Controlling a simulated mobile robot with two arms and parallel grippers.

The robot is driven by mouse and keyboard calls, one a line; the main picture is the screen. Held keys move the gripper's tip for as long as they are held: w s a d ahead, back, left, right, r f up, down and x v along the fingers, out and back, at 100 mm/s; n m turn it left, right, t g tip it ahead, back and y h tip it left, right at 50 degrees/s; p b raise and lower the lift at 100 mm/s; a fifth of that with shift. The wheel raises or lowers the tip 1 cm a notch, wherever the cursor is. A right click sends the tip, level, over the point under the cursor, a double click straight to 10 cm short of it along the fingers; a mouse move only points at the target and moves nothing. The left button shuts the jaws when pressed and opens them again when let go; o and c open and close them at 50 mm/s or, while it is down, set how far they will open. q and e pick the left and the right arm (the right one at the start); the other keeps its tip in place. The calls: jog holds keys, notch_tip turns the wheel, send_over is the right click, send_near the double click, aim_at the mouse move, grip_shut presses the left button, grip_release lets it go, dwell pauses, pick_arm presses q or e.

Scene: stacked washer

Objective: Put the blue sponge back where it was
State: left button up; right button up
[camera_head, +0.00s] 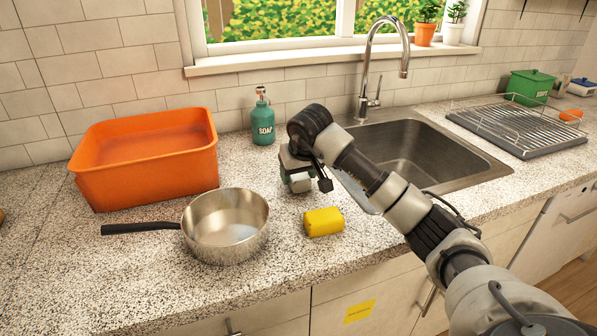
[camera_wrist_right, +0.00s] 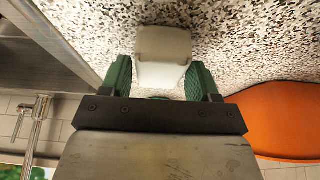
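A pale, whitish block (camera_wrist_right: 163,52) sits between the green-padded fingers of my right gripper (camera_wrist_right: 160,82) in the right wrist view. I cannot tell whether the block touches the counter. A yellow sponge-like block (camera_head: 323,222) lies on the counter just in front. No clearly blue sponge shows. My left gripper is not in view.
A steel saucepan (camera_head: 226,228) stands left of the yellow block, its handle pointing left. An orange tub (camera_head: 148,178) and a green soap bottle (camera_head: 263,122) stand behind. The sink (camera_head: 470,165), faucet (camera_head: 371,62) and drying rack (camera_head: 515,135) are at the right. The front-left counter is clear.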

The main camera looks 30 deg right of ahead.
jog(key=shift+o, duration=1.3)
jog(key=shift+r, duration=0.2)
jog(key=v, duration=1.2)
